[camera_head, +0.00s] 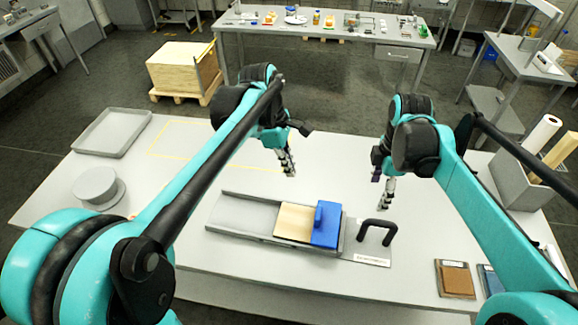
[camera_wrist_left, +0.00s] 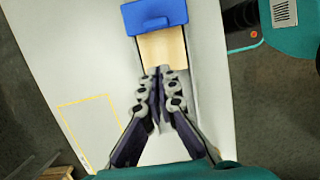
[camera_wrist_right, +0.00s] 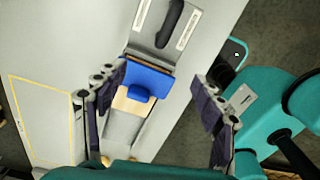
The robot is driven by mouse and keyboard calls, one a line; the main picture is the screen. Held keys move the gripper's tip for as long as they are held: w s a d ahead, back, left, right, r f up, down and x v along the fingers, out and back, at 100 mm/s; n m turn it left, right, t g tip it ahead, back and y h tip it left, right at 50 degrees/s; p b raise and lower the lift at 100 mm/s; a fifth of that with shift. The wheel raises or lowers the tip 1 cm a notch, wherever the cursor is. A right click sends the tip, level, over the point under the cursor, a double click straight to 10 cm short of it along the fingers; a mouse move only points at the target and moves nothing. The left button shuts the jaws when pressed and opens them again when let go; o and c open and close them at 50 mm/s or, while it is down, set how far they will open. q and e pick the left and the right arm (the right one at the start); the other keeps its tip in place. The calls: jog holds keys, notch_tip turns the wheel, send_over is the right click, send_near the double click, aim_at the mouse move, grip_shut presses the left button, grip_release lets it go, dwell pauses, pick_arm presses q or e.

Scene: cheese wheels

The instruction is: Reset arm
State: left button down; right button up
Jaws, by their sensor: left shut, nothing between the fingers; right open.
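My left gripper (camera_head: 289,163) is above the table, behind the grey tray fixture and left of its blue block. In the left wrist view its fingers (camera_wrist_left: 160,80) are together with nothing between them. My right gripper (camera_head: 386,192) is above the table, behind and right of the fixture. In the right wrist view its fingers (camera_wrist_right: 155,98) are spread wide and empty. Both grippers look apart from the fixture. The blue block (camera_head: 327,232) with an upright tab sits at the right end of a light wooden board (camera_head: 294,221) in the grey channel (camera_head: 232,213).
A black handle (camera_head: 377,225) stands right of the channel. A grey turntable (camera_head: 97,187) and an empty tray (camera_head: 112,132) are at the left. A grey bin with rolls (camera_head: 520,180) stands at the right. Brown (camera_head: 455,279) and blue pads lie at the front right.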

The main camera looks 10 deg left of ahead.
dwell(0.4)
pick_arm(q)
jog(key=s+a+f+m+t+y+b, duration=0.1)
jog(key=s+a+f+m+t+b, duration=0.2)
jog(key=s+f+m, duration=0.4)
jog(key=s+a+f+m+t+y+b, duration=0.1)
jog(key=s+a+f+m+t+b, duration=0.3)
jog(key=s+f+m, duration=0.3)
jog(key=s+a+m+b, duration=0.1)
jog(key=m, duration=0.2)
jog(key=shift+a+y, duration=0.3)
jog(key=shift+y, duration=0.1)
pick_arm(e)
jog(key=s+d+f+m+t, duration=0.1)
jog(key=s+f+m+t, duration=0.2)
jog(key=s+f+m, duration=0.2)
jog(key=s+d+f+m+t, duration=0.2)
jog(key=s+f+m+t, duration=0.2)
jog(key=m, duration=1)
jog(key=s+f, duration=0.2)
jog(key=s, duration=0.2)
jog(key=shift+s+d+m, duration=0.3)
jog(key=shift+s, duration=0.1)
